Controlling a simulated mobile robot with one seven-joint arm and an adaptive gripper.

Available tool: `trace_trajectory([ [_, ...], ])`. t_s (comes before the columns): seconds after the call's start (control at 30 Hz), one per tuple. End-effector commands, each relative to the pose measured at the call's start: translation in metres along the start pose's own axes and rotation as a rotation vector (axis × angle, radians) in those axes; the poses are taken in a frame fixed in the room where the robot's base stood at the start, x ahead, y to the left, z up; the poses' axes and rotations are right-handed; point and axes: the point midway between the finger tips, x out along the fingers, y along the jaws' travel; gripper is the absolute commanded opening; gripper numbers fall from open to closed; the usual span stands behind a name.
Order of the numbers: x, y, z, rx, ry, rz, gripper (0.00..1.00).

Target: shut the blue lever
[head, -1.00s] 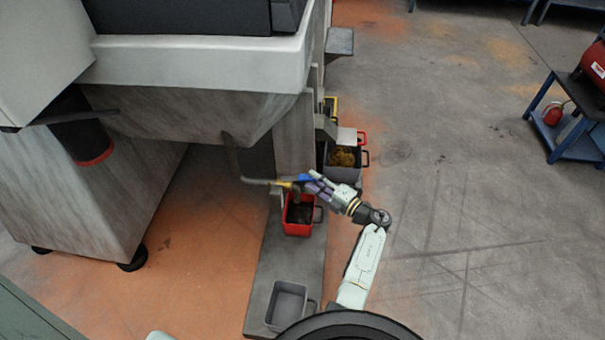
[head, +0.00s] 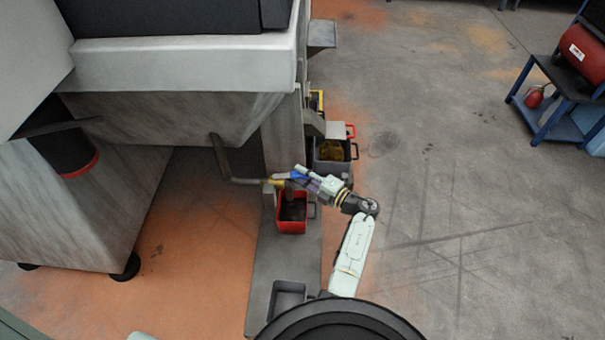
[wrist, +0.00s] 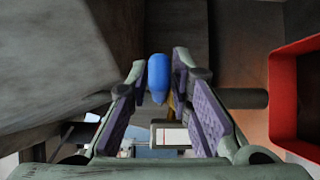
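The blue lever (head: 298,174) is on the brass valve (head: 279,182) at the end of a grey pipe (head: 245,181), over a red bin (head: 293,216). My gripper (head: 304,179) is at the lever in the head view and partly covers it. In the wrist view the blue lever (wrist: 158,76) stands between the two purple-padded fingertips of my gripper (wrist: 160,72). The fingers are spread on both sides of it, with narrow gaps. Some of the brass valve (wrist: 172,103) shows behind the lever.
The grey machine (head: 180,115) overhangs at left, with a post close beside the valve. The red bin's rim (wrist: 283,100) is near at right in the wrist view. An empty grey bin (head: 287,299) stands on the plinth below. Open floor lies to the right.

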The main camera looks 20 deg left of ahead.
Motion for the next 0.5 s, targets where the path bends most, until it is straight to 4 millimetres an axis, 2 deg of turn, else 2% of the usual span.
trace_trajectory([
  [0.27,0.0001,-0.0001,-0.0001,0.000,0.000,0.000,0.00],
  [0.5,0.0001,-0.0002,-0.0001,0.000,0.000,0.000,0.00],
])
